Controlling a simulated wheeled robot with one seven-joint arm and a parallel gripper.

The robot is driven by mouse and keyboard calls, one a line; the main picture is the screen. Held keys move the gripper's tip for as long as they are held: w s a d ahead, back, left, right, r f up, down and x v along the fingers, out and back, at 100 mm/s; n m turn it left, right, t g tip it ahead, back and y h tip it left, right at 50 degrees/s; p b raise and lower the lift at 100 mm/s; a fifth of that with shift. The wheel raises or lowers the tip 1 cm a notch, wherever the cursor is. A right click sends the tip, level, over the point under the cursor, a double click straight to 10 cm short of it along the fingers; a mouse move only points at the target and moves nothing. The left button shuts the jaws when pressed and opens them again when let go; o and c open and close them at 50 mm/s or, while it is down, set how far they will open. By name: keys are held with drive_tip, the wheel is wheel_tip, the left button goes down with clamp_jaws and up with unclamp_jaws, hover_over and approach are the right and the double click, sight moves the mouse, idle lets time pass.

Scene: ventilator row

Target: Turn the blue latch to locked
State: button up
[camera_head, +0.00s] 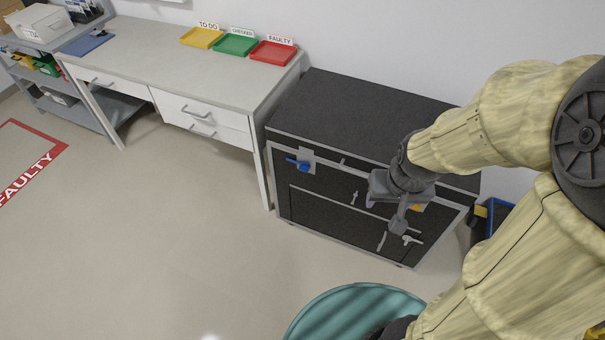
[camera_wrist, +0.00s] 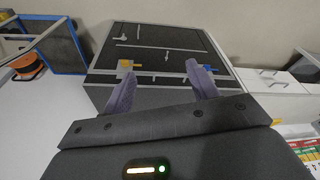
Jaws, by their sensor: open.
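The blue latch (camera_head: 303,167) is on a pale plate at the upper left of the black cabinet's front (camera_head: 330,205). Its handle lies roughly level, with a thin end pointing left. My gripper (camera_head: 386,212) is in front of the cabinet's right half, to the right of the latch and clear of it. In the wrist view my gripper (camera_wrist: 160,74) shows two fingers spread apart with nothing between them.
A yellow latch (camera_head: 417,207) sits at the cabinet's upper right, partly behind my gripper. Small grey handles are on the front. A white desk (camera_head: 190,62) with trays stands left. A blue-edged bin (camera_head: 498,215) is right. A teal round thing (camera_head: 350,306) is near. Floor at left is free.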

sight(303, 171)
drive_tip(key=w+a+f+m+t+b, duration=0.1)
drive_tip(key=w+a+f+t+b, duration=0.2)
drive_tip(key=w+a+f+b, duration=0.65)
drive_tip(key=w+a+f+m+t+b, duration=0.25)
drive_tip(key=w+a+f+b, duration=0.35)
drive_tip(key=w+f, duration=0.6)
drive_tip(key=a+f+t+h+b, duration=0.3)
drive_tip(key=a+f+t+b, duration=0.1)
drive_tip(key=f, duration=0.5)
drive_tip(key=s+a+f+t+h+b, duration=0.1)
drive_tip(key=a+f+t+h+b, duration=0.2)
drive_tip(key=a+f+b, duration=0.4)
wheel_tip(303, 171, down, 2)
drive_tip(key=shift+s+a+f+t+b, duration=0.2)
drive_tip(key=shift+a+f+t+b, duration=0.05)
drive_tip(key=shift+t+b, duration=0.65)
drive_tip(key=shift+w+m, duration=0.1)
drive_tip(key=shift+m, duration=0.15)
drive_tip(key=b+x, duration=0.2)
drive_tip(key=x, duration=1.5)
drive_tip(key=shift+d+b, duration=0.2)
drive_tip(key=shift+b, duration=0.2)
drive_tip(key=shift+w+f, duration=0.1)
drive_tip(key=shift+f, duration=0.05)
drive_tip(key=shift+c, duration=0.5)
